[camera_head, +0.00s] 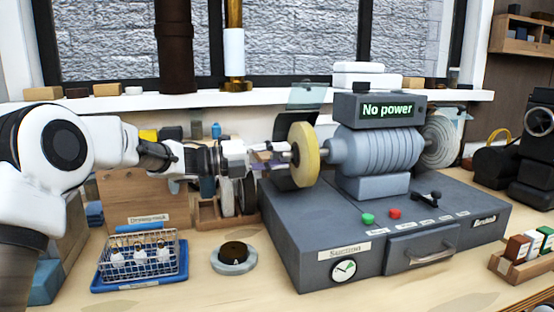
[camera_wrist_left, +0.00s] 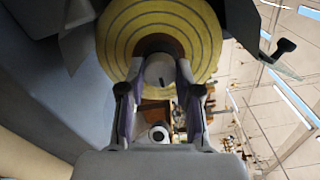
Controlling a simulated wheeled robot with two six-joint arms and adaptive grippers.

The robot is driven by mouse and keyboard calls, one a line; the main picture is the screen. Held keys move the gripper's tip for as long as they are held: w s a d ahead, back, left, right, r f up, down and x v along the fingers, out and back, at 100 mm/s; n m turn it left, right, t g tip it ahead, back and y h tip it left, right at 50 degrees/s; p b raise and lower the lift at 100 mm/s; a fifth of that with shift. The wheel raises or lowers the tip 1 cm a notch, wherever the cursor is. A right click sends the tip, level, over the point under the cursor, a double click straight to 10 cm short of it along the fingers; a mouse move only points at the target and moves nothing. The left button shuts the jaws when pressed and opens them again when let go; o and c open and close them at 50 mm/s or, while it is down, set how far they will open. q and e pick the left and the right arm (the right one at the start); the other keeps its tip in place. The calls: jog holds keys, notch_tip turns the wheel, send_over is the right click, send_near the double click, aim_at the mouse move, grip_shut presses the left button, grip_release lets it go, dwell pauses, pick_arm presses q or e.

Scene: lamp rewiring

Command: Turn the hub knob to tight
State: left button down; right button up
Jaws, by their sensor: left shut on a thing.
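The yellow polishing wheel (camera_head: 305,154) sits on the left end of the grey motor (camera_head: 375,150); it also shows in the left wrist view (camera_wrist_left: 112,38). At the wheel's centre the pale round hub knob (camera_wrist_left: 160,70) shows a short dark mark on its face. My left gripper (camera_head: 284,156) reaches in from the left, level with the hub. In the left wrist view its two fingers (camera_wrist_left: 158,88) are shut on the hub knob, one on each side. The head view mostly hides the knob behind the fingers. My right gripper is not in view.
The display (camera_head: 390,109) reads "No power". The grey base (camera_head: 330,222) carries a green button (camera_head: 368,218), a red button (camera_head: 394,213), a "Suction" dial (camera_head: 343,270) and a drawer (camera_head: 422,249). A wire basket (camera_head: 142,262) and a round dish (camera_head: 234,262) stand at front left.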

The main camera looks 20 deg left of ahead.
pick_arm(q)
jog(key=c, duration=1.1)
grip_release()
jog(key=shift+r, duration=0.1)
jog(key=o, duration=0.3)
jog(key=shift+w, duration=0.15)
jog(key=v, duration=0.7)
jog(key=shift+a, duration=0.2)
